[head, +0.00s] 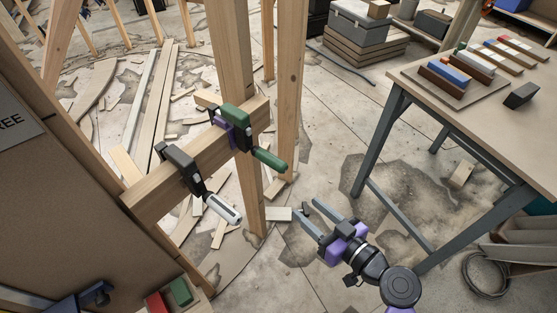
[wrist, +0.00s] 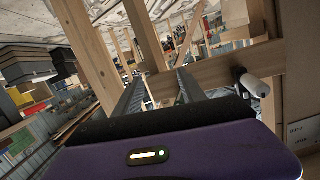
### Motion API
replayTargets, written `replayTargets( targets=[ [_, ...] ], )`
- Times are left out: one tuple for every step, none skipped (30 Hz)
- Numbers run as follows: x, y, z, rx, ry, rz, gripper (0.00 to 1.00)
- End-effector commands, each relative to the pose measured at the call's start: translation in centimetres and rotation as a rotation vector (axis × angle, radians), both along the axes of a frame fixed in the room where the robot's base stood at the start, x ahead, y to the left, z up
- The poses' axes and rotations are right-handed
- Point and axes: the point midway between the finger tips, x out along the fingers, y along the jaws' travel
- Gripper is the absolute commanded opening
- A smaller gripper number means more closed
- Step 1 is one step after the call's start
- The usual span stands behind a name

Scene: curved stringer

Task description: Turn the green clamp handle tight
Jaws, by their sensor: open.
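The green clamp (head: 237,128) grips the horizontal wooden beam (head: 165,190) beside an upright post in the head view. Its green handle (head: 270,159) sticks out toward the lower right. A dark clamp with a white handle (head: 222,209) sits further left on the same beam; the white handle also shows at the right of the wrist view (wrist: 257,86). My gripper (head: 306,207) is open and empty, below and to the right of the green handle and apart from it. Its two fingers (wrist: 160,76) point toward the beam in the wrist view, where I cannot make out the green handle.
Upright wooden posts (head: 237,60) stand behind the beam. A workbench (head: 480,125) with coloured blocks is at the right. A brown panel (head: 70,220) fills the left. Wood offcuts lie on the floor. Open space lies between my gripper and the green handle.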

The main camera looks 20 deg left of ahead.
Motion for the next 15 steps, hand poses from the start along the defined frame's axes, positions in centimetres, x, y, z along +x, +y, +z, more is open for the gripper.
replayTargets(
  targets=[
    [1.3,1.6,1.8,0.029,-0.043,0.058,0.48],
    [1.7,2.4,2.8,0.043,-0.066,0.089,0.48],
    [2.2,3.2,4.0,0.063,-0.095,0.126,0.48],
    [2.4,3.8,4.9,0.076,-0.113,0.150,0.48],
    [2.6,4.2,5.6,0.087,-0.130,0.171,0.48],
    [2.9,4.7,6.5,0.099,-0.152,0.194,0.48],
    [3.0,5.1,7.0,0.108,-0.162,0.209,0.48],
    [3.1,5.3,7.4,0.115,-0.173,0.220,0.48],
    [3.1,5.5,7.8,0.120,-0.184,0.231,0.48],
    [3.2,5.7,8.1,0.125,-0.189,0.238,0.48],
    [3.2,5.8,8.3,0.128,-0.193,0.244,0.48],
    [3.3,6.1,8.5,0.131,-0.197,0.248,0.48],
    [3.3,6.3,8.6,0.132,-0.198,0.250,0.48],
    [3.4,6.5,8.6,0.131,-0.199,0.250,0.48],
    [3.5,6.8,8.6,0.131,-0.199,0.250,0.48]
  ],
)
